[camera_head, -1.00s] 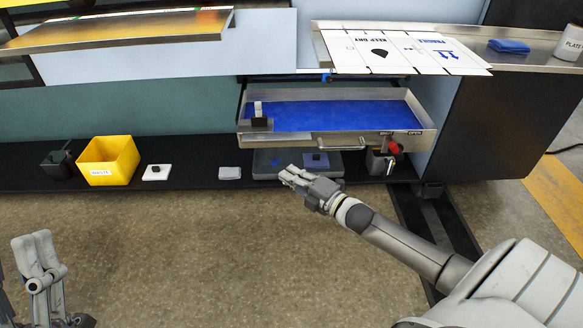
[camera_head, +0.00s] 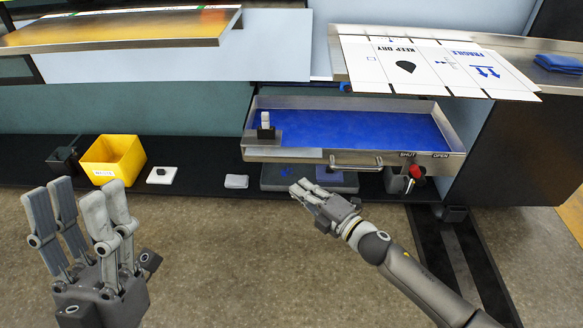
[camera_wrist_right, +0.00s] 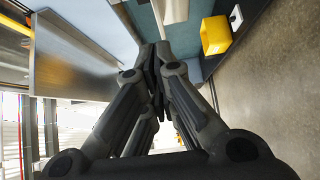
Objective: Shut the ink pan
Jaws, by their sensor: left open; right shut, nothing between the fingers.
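The ink pan (camera_head: 290,154) is a metal tray with a blue inside, pulled out from under the press shelf. Its front has a bar handle (camera_head: 356,166) and the words SHUT and OPEN by a red knob (camera_head: 416,172). A small block with a white top (camera_head: 265,126) sits in its left corner. My right gripper (camera_head: 303,190) is shut and empty, in front of and below the pan, apart from the handle; its shut fingers fill the right wrist view (camera_wrist_right: 155,58). My left gripper (camera_head: 80,205) is open and empty at the lower left, fingers upward.
A yellow bin (camera_head: 112,158), a black holder (camera_head: 64,158), a white pad (camera_head: 162,175) and a folded cloth (camera_head: 236,181) stand on the dark ledge. White cardboard (camera_head: 430,68) overhangs the pan's right side. The floor in front is clear.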

